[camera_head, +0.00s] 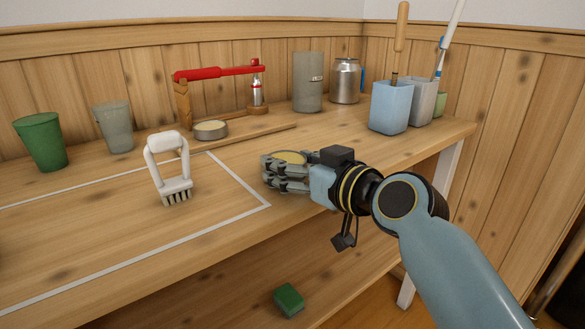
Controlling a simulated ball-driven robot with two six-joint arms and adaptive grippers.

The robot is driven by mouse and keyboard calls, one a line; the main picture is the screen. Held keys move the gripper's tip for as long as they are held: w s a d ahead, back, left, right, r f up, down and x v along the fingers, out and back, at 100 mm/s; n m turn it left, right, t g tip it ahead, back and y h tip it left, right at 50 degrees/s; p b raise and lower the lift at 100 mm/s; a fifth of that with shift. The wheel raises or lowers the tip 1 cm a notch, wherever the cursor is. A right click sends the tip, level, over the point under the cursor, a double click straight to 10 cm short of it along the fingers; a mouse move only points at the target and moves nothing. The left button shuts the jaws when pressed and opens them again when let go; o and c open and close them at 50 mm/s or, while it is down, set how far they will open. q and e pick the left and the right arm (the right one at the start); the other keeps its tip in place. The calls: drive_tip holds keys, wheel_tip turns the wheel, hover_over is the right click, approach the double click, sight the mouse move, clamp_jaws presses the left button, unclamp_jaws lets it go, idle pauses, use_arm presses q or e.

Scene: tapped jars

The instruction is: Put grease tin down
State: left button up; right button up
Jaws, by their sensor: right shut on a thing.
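A round tin with a yellowish top, which looks like the grease tin (289,156), is between the fingers of my right gripper (286,172). The gripper is shut on it, low at the worktop (235,225), just right of the white outlined area (252,211). The fingers hide most of the tin's side, and I cannot tell whether its base touches the wood. A similar low tin (210,130) stands further back on the left. My left gripper is not in view.
A white brush (170,172) stands in the outlined area. Green (40,142) and grey (114,128) cups, a red-armed tool (218,73), a grey cylinder (307,82), a metal can (345,80) and a blue holder (390,107) stand behind. A green sponge (288,299) lies below. The outlined area has bare room.

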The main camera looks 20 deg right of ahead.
drive_tip(key=shift+r, duration=0.2)
drive_tip(key=shift+f, duration=0.2)
drive_tip(key=o, duration=1.6)
drive_tip(key=shift+s+r, duration=0.15)
drive_tip(key=shift+r, duration=0.05)
use_arm(q)
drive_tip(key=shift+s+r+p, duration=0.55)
drive_tip(key=shift+p, duration=0.15)
use_arm(e)
drive_tip(key=v, duration=1.1)
drive_tip(key=shift+s+d, duration=0.1)
drive_tip(key=shift+s, duration=0.25)
